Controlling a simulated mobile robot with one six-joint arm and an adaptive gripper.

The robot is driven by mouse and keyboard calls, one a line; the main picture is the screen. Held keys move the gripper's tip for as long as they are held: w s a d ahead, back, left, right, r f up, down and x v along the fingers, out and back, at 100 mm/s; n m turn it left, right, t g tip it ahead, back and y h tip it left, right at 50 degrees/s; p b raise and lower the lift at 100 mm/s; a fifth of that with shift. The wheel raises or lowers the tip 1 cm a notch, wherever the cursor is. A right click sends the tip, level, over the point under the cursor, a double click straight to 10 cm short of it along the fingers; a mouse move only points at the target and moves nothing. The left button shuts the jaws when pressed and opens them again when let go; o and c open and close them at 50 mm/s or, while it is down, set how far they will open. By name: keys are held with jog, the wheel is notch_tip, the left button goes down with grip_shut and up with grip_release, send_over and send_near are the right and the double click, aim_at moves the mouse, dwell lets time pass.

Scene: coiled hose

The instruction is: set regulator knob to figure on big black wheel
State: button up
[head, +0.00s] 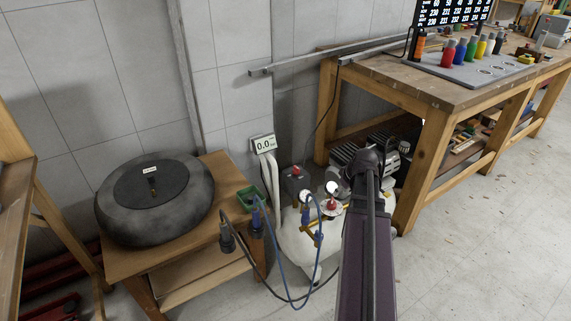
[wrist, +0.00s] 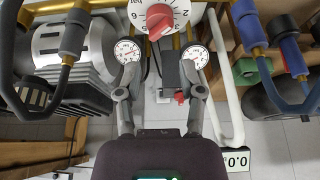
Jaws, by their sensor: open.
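The big black wheel (head: 130,215) lies flat on a small wooden table at the left of the head view. A small white label (head: 150,169) stands on its hub; its print is too small to read. My arm hides the gripper in the head view.
Two round gauges (wrist: 127,50) (wrist: 196,57) flank the space below the knob. Blue and black hoses (head: 285,285) hang beside the white compressor tank (head: 297,245). A display (head: 264,144) reads 0.0.

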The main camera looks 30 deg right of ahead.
jog(key=p+v, duration=0.5)
jog(key=v, duration=0.1)
jog(key=w+a+r+g+p, duration=0.1)
jog(key=a+r+p, duration=0.4)
jog(key=a, duration=0.5)
jog(key=w+a+r+g+p, duration=0.1)
jog(key=a+r+p, duration=0.4)
jog(key=a, duration=0.6)
jog(key=shift+w+a+r+g+y+p, duration=0.2)
jog(key=shift+w+r+g+y+p, duration=0.15)
jog(key=shift+w+p, duration=0.4)
jog(key=shift+s, duration=0.1)
jog(key=s+a+m+g+h, duration=0.1)
jog(key=s+a+g, duration=0.1)
jog(key=a, duration=1.3)
jog(key=shift+s+a+f, duration=0.2)
jog(key=shift+s+a, duration=0.05)
jog(key=shift+s, duration=0.45)
jog(key=shift+o, duration=0.5)
